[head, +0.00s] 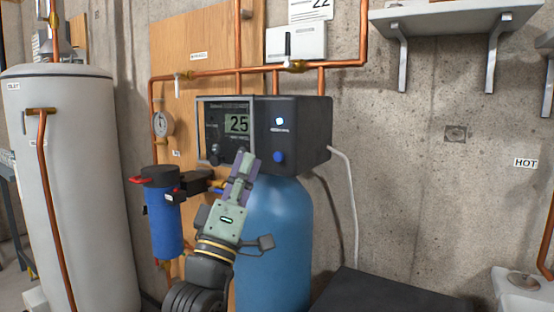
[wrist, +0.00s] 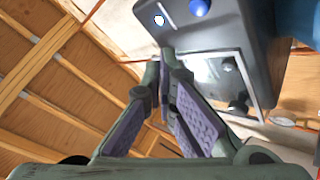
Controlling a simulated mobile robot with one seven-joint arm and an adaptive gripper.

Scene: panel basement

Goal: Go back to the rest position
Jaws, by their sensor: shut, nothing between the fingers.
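My gripper (head: 245,162) is shut and empty in the head view, raised in front of the lower left part of a dark control box (head: 297,138). The box has a display reading 25, a lit white button and a blue knob (head: 278,156). It sits on top of a blue tank (head: 285,235), which my arm partly covers. In the wrist view my gripper's purple-padded fingers (wrist: 172,100) point up toward the box (wrist: 240,25). I cannot tell the exact gap between the fingertips and the box.
A blue filter housing (head: 165,220) hangs left of the tank, near my arm. A white cylinder tank (head: 75,180) stands at the far left. Copper pipes (head: 222,73) run above the box. A shelf (head: 448,18) juts out upper right. A dark box top (head: 385,292) lies lower right.

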